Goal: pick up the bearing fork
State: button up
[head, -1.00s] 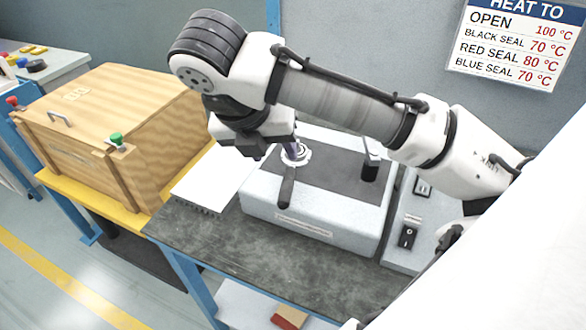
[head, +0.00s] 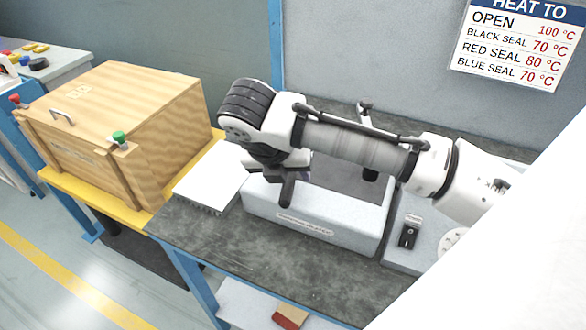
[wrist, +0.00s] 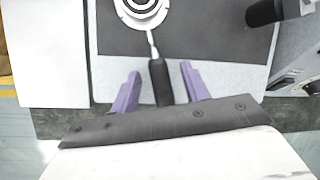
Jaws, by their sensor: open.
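The bearing fork lies with its dark handle (wrist: 160,82) toward me. Its thin metal neck (wrist: 152,43) leads to a pale ring-shaped part (wrist: 140,8), cut off at the top of the wrist view. In the head view the handle (head: 287,192) shows below my arm, over the front edge of the heater; the rest is hidden. My gripper (wrist: 160,70) is open, with one purple finger on each side of the handle and gaps between. In the head view my gripper (head: 270,168) is low over the heater, partly hidden by my wrist.
The grey heater block (head: 315,224) has a dark top. A white slab (head: 208,180) lies left of it, beside a wooden box (head: 120,125). A switch box (head: 408,237) and a dark upright handle (head: 369,174) are at right. The bench front (head: 250,260) is clear.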

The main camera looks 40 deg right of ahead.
grip_shut()
jog(key=shift+r, duration=0.1)
notch_tip(320, 180, up, 10)
dwell(0.6)
